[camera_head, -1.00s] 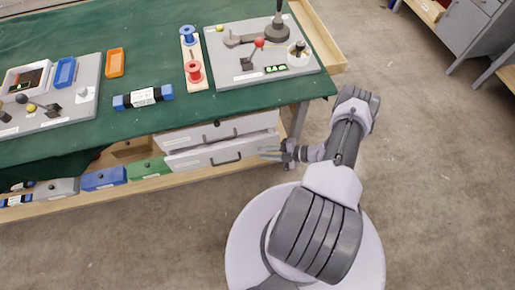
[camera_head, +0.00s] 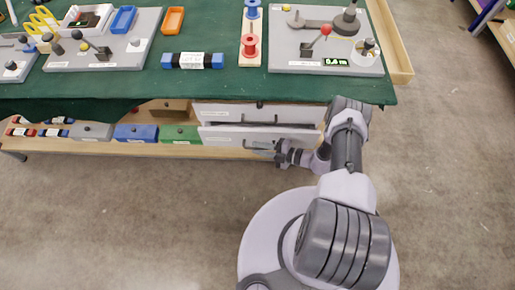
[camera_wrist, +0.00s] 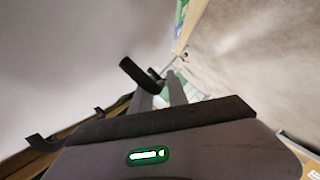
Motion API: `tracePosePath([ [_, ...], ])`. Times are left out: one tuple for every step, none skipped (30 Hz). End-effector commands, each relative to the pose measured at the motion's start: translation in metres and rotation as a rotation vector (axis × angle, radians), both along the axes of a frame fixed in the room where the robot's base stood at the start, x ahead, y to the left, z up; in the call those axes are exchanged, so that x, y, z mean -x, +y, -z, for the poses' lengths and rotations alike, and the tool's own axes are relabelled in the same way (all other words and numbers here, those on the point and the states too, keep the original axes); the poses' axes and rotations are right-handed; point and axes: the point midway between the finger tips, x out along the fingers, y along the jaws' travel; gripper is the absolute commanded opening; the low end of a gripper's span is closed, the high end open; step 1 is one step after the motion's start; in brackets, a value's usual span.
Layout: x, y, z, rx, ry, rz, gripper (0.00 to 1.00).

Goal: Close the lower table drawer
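The lower table drawer (camera_head: 225,138) has a pale front under the green-topped workbench. It stands a little out beyond the upper drawer (camera_head: 225,111), with a dark gap visible along its top. My gripper (camera_head: 262,150) is in front of the right half of the lower drawer's front, close to its dark handle. Whether it touches is not clear. In the wrist view my gripper's two fingers (camera_wrist: 162,95) look apart with nothing clearly between them. A dark handle-like bar (camera_wrist: 132,73) is just beyond the fingertips, beside a large pale surface.
A shelf with a green bin (camera_head: 180,135), a blue bin (camera_head: 135,132) and a grey bin (camera_head: 91,131) runs left of the drawers. The tabletop (camera_head: 215,85) holds boards, spools and trays. The floor (camera_head: 120,215) in front is clear.

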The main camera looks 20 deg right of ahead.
Motion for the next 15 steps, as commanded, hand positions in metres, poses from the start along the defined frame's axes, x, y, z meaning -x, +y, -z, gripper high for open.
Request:
tracePosePath([
  [-0.0018,0.0030,0.0014,0.001,0.000,-0.002,0.20],
  [-0.0027,0.0042,0.0016,0.000,0.000,-0.001,0.20],
  [-0.0036,0.0054,0.0016,-0.001,0.000,-0.001,0.20],
  [-0.0042,0.0060,0.0017,0.000,0.000,0.000,0.20],
  [-0.0046,0.0064,0.0017,0.000,0.000,0.000,0.20],
  [-0.0048,0.0066,0.0016,0.000,0.000,0.000,0.20],
  [-0.0048,0.0066,0.0014,0.000,0.000,0.000,0.20],
  [-0.0048,0.0065,0.0014,0.000,0.000,0.000,0.20],
  [-0.0047,0.0064,0.0014,0.000,0.000,0.000,0.20],
  [-0.0047,0.0064,0.0014,0.000,0.000,0.000,0.20],
  [-0.0047,0.0064,0.0014,0.000,0.000,0.000,0.20],
  [-0.0046,0.0063,0.0014,0.000,0.000,0.000,0.14],
  [-0.0046,0.0063,0.0014,0.000,0.000,0.000,0.08],
  [-0.0046,0.0063,0.0014,0.000,0.000,0.000,0.02],
  [-0.0045,0.0062,0.0013,0.000,0.000,0.000,0.00],
])
